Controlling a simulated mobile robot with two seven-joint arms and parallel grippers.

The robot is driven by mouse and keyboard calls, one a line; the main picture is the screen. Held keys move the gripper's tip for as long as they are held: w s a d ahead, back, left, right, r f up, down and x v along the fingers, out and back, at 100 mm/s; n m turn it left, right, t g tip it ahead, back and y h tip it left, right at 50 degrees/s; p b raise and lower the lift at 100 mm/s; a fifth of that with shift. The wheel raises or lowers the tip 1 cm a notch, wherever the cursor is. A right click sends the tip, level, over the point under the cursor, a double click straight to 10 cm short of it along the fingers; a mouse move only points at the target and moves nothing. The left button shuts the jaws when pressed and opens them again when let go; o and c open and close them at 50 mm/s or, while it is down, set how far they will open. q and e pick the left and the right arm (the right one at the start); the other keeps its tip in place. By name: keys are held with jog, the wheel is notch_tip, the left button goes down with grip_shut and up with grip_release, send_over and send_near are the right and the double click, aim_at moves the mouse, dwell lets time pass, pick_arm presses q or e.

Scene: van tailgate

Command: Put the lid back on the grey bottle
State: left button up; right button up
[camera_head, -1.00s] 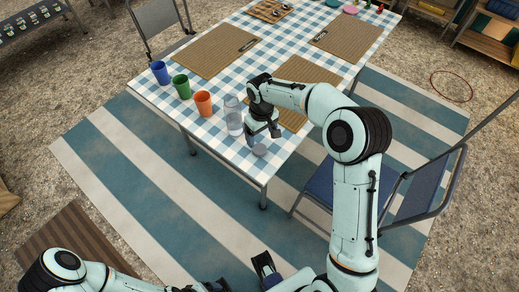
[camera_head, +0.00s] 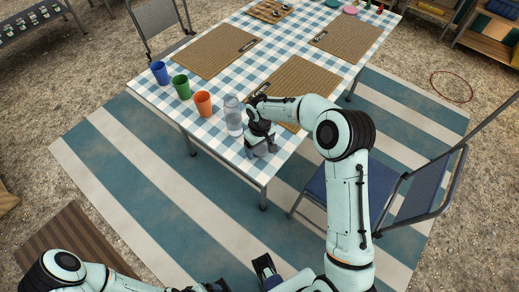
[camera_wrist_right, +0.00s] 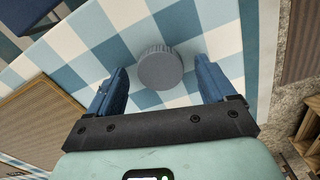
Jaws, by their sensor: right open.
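The grey bottle (camera_head: 234,116) stands upright on the checked tablecloth, to the left of my right gripper in the head view. Its lid (camera_wrist_right: 160,68), a grey round cap with a ridged edge, rests on the cloth near the table's front corner. My right gripper (camera_head: 261,148) points down over the lid. In the wrist view its two blue fingers (camera_wrist_right: 160,85) are apart, with the lid between and slightly beyond them, touching neither. In the head view the gripper mostly hides the lid. My left arm shows at the bottom left; its gripper's jaws are unclear.
Orange (camera_head: 203,104), green (camera_head: 181,87) and blue (camera_head: 160,72) cups line the table's left edge beyond the bottle. Woven placemats (camera_head: 299,82) lie further back. A blue chair (camera_head: 345,190) stands to the right. Bare cloth surrounds the lid.

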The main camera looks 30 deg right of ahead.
aim_at(260, 149)
jog(key=shift+f, duration=0.15)
jog(key=c, duration=1.1)
notch_tip(260, 149, up, 20)
jog(key=p, duration=0.2)
